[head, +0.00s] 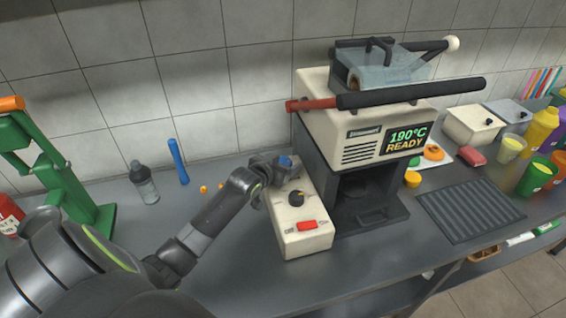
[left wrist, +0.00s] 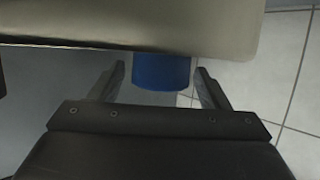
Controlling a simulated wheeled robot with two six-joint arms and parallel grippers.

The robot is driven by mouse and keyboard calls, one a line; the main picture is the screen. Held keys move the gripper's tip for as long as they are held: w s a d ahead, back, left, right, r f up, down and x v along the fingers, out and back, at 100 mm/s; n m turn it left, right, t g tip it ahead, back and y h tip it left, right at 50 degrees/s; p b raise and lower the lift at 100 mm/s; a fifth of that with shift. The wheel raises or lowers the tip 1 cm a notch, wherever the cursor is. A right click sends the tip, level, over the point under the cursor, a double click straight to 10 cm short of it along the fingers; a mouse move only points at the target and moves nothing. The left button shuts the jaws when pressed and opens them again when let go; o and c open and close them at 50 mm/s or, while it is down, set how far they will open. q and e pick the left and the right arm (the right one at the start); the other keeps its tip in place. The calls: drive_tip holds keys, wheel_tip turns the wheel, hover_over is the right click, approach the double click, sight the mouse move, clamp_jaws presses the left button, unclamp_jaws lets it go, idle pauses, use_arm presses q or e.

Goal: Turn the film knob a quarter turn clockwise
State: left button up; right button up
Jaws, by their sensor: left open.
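A cream control box (head: 304,240) stands on the counter at the left side of the sealing machine. It carries a blue knob (head: 286,161) at its far end, a black knob (head: 296,198) in the middle and a red switch (head: 307,225) near the front. No readable label shows which is the film knob. My left gripper (head: 270,170) is at the far end of the box, by the blue knob. In the left wrist view the blue knob (left wrist: 161,72) sits between the two open fingers, with a gap on each side. My right gripper is not in view.
The sealing machine (head: 335,97), reading 190°C READY, has a long black lever with a red end above the box. A bottle (head: 145,184), a blue stick (head: 179,161) and a green press (head: 83,203) stand to the left. The counter front is clear.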

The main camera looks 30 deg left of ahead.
use_arm(q)
drive_tip(key=shift+w+f, duration=0.1)
drive_tip(key=shift+w, duration=0.05)
drive_tip(key=c, duration=1)
drive_tip(key=shift+f+m+h+b, duration=0.1)
drive_tip(key=shift+m+h+b, duration=0.2)
drive_tip(key=shift+b, duration=0.2)
drive_tip(key=shift+m+h+b, duration=0.35)
drive_tip(key=shift+m+h, duration=0.05)
drive_tip(key=shift+h, duration=0.1)
drive_tip(key=o, duration=1)
drive_tip(key=shift+r, duration=0.2)
